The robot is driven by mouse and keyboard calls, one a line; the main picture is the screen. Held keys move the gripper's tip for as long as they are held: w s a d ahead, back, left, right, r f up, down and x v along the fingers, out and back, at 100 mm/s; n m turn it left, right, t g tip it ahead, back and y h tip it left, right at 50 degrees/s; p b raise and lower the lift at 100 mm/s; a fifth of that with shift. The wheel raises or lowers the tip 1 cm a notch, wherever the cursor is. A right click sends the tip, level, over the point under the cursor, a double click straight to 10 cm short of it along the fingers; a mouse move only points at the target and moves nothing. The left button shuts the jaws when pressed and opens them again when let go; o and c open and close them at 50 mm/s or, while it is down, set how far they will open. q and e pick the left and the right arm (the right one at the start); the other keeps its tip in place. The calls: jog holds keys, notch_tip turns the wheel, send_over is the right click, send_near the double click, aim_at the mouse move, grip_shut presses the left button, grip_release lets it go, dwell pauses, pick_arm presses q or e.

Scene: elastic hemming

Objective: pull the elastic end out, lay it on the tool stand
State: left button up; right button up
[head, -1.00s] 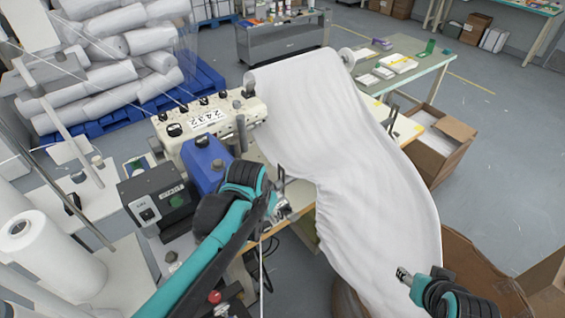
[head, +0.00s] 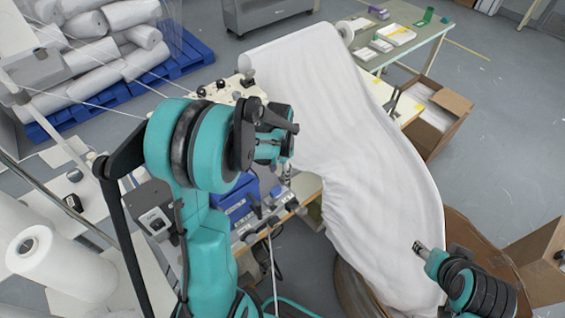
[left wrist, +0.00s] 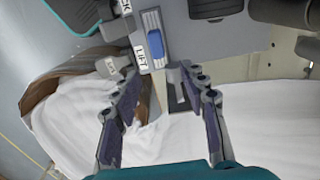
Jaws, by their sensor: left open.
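A thin pale strand (head: 272,262), which looks like the elastic, hangs from the front of the sewing machine (head: 236,90) in the head view. Its end cannot be made out. My left arm rises in front of the machine, and its gripper in the head view (head: 281,174) is largely hidden by the wrist. I cannot identify the tool stand.
White fabric (head: 350,150) drapes over the machine table and down its right side. A cardboard box (head: 450,115) and a green table (head: 405,45) stand at the right. A white roll (head: 65,265) stands at the left. Open floor lies at the right.

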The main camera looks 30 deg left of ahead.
aim_at(276, 192)
pick_arm(q)
notch_tip(276, 192, down, 8)
jog(key=shift+d+r+b, duration=0.1)
jog(key=shift+r+b, duration=0.15)
jog(key=shift+b, duration=0.5)
grip_shut()
